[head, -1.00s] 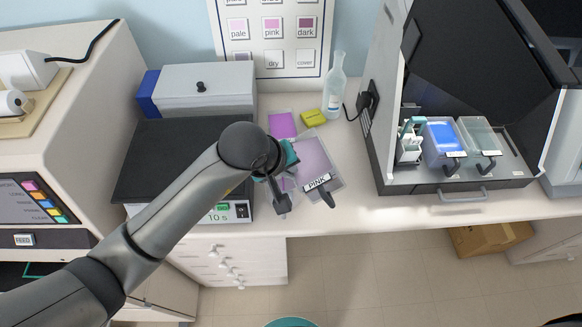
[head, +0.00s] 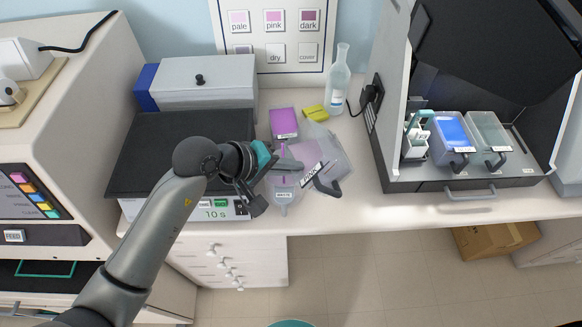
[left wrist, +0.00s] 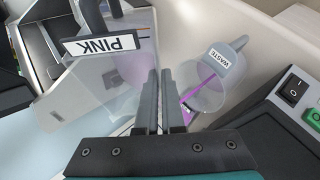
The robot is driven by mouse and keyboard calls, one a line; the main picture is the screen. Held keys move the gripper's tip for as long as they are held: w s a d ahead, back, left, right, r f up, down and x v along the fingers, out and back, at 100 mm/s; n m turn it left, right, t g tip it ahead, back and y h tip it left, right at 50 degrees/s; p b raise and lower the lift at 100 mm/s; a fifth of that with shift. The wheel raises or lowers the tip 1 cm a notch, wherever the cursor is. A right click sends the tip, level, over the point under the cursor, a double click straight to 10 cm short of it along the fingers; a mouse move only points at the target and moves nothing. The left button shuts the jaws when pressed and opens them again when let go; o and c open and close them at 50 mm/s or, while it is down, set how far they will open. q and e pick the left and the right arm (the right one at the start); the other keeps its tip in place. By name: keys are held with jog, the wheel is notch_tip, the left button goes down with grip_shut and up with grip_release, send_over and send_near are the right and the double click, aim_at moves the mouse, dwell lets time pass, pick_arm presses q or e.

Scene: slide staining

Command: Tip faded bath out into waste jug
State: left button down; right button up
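The faded bath is a clear tub labelled PINK (head: 333,165) with a dark handle. It is tilted toward the waste jug (head: 284,197), a clear vessel labelled WASTE. My left gripper (head: 292,167) is at the bath's left side. In the left wrist view my left gripper (left wrist: 159,115) has its fingers close together on the edge of the PINK bath (left wrist: 110,85). The waste jug (left wrist: 212,90) is just right of the fingers, with a thin purple streak of liquid at its mouth. The liquid level in the jug is unclear. My right gripper is not in view.
A purple-topped box (head: 284,122), a yellow block (head: 315,113) and a clear bottle (head: 338,85) stand behind the bath. A black-topped device (head: 180,150) showing 10 s is on the left. An open cabinet with a blue bath (head: 451,132) is on the right.

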pick_arm(q)
jog(key=shift+a+f+h+b, duration=0.1)
jog(key=shift+f+h+b, duration=0.6)
jog(key=shift+b, duration=1.05)
jog(key=shift+a+f+n+t+h+b, duration=0.2)
jog(key=shift+h+b, duration=0.55)
jog(key=shift+b, duration=1.45)
jog(key=shift+d+f+n+t+h+b, duration=0.15)
jog(key=shift+n+h+b, duration=0.45)
jog(key=shift+b, duration=1.6)
jog(key=shift+a+r+m+p, duration=0.1)
jog(key=shift+a+m+p, duration=0.05)
jog(key=shift+m+p, duration=0.15)
